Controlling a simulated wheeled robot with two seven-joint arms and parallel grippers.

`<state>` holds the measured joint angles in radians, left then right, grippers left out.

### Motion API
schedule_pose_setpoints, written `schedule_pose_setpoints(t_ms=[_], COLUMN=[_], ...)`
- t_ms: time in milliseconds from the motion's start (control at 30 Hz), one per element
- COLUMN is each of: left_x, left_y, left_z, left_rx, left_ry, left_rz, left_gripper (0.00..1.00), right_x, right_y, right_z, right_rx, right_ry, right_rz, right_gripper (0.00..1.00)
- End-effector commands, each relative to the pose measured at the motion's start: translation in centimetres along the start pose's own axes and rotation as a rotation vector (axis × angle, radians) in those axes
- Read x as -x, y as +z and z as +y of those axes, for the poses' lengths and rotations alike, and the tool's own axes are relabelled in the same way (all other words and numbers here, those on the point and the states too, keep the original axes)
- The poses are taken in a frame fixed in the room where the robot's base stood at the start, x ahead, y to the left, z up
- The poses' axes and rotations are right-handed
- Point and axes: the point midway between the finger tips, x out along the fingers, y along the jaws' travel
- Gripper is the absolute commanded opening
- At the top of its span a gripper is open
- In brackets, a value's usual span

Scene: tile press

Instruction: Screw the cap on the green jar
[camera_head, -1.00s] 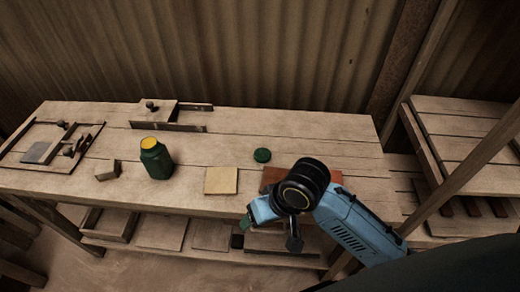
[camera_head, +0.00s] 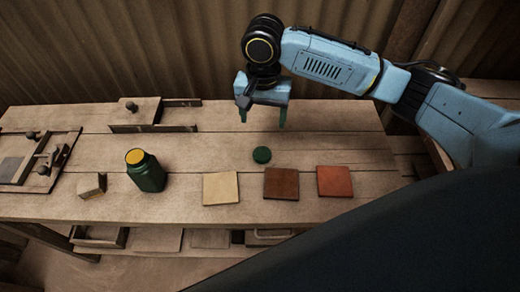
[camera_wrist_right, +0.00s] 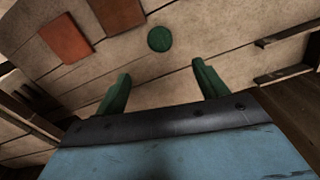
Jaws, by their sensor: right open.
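The green jar (camera_head: 147,171) stands upright on the workbench, left of centre, with a yellow top face (camera_head: 135,156) and no cap on it. The green cap (camera_head: 262,155) lies flat on the bench to the right of the jar. It also shows in the right wrist view (camera_wrist_right: 160,39), beyond the fingertips. My right gripper (camera_head: 262,122) is open and empty, fingers pointing down, above and behind the cap. Its two green fingers show apart in the right wrist view (camera_wrist_right: 160,82). My left gripper is not in view.
Cream (camera_head: 221,188), brown (camera_head: 281,183) and red (camera_head: 335,181) tiles lie along the front of the bench (camera_head: 330,145). A small wooden block (camera_head: 91,185) stands left of the jar. A wooden fixture (camera_head: 137,112) is at the back left, and a framed board (camera_head: 60,150) at the far left.

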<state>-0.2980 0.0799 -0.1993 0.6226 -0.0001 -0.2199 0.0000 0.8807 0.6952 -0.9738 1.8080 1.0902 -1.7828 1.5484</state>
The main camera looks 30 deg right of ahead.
Motion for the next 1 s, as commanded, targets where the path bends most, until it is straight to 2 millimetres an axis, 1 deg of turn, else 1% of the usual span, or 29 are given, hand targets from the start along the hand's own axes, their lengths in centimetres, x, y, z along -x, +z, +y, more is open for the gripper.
schedule_pose_setpoints(t_ms=[167, 267, 367, 500, 600, 700, 800, 1000], left_x=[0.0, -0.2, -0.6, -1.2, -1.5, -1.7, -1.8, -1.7], left_y=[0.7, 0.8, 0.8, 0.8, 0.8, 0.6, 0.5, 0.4], left_z=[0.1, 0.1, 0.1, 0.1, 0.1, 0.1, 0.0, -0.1], left_rx=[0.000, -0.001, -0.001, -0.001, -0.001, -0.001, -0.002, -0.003], left_ry=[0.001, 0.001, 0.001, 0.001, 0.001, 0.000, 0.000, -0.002], left_rz=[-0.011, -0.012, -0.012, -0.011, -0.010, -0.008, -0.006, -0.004], left_gripper=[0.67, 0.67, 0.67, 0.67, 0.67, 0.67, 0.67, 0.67], right_x=[-0.1, -0.8, -2.5, -5.3, -7.0, -7.9, -8.2, -8.2], right_y=[0.0, 0.1, 0.1, 0.1, 0.1, 0.1, 0.1, 0.1], right_z=[0.0, 0.0, 0.0, 0.0, 0.0, -0.1, -0.1, -0.1], right_rx=[0.002, 0.002, 0.003, 0.003, 0.003, 0.003, 0.004, 0.004], right_ry=[-0.001, 0.000, 0.002, 0.002, 0.000, -0.001, -0.002, -0.002], right_rz=[0.000, -0.001, -0.002, -0.002, -0.001, 0.000, 0.000, 0.000], right_gripper=[0.72, 0.72, 0.72, 0.72, 0.72, 0.72, 0.72, 0.72])
